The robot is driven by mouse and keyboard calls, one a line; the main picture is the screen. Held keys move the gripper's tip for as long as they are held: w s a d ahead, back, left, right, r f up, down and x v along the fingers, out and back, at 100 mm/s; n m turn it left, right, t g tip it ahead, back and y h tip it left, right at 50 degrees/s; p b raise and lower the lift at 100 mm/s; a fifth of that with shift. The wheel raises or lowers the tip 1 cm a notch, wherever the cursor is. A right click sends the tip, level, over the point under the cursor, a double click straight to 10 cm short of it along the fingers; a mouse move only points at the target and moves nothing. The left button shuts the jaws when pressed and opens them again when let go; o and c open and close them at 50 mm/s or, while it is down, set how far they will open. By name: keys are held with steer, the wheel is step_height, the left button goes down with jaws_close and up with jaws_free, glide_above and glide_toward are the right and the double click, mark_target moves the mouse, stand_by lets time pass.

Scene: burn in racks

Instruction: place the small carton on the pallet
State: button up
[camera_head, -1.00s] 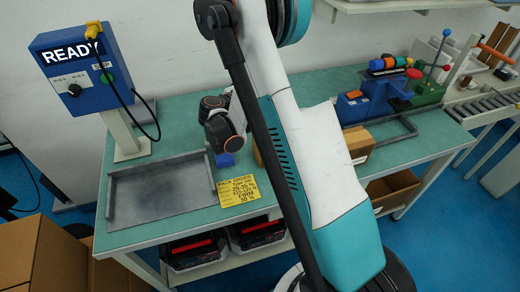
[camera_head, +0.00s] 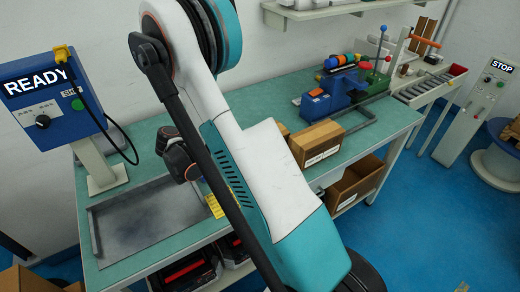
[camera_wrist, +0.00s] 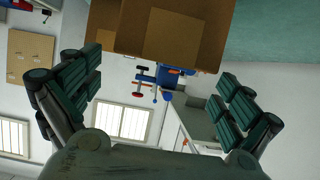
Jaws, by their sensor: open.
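A small brown carton (camera_head: 316,142) with a white label sits on the green workbench (camera_head: 285,90), right of my arm in the head view. Part of another brown carton (camera_head: 283,130) shows beside it, mostly hidden by my arm. In the wrist view, a brown carton (camera_wrist: 172,36) is at the top, beyond the fingers; I cannot tell which carton it is. My gripper (camera_wrist: 158,72) is open, its dark green fingers wide apart with nothing between them. In the head view my arm hides the gripper. I cannot make out a pallet.
A grey metal tray (camera_head: 98,222) lies at the bench's left end, beside a READY panel (camera_head: 45,100). A blue machine (camera_head: 325,100) stands behind the cartons. An open box (camera_head: 352,183) sits under the bench. A STOP post (camera_head: 470,112) stands right, with clear blue floor before it.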

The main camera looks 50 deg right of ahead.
steer(key=shift+b+x, duration=1.3)
steer(key=shift+x, duration=1.85)
steer(key=shift+a, duration=0.1)
steer(key=c, duration=2.1)
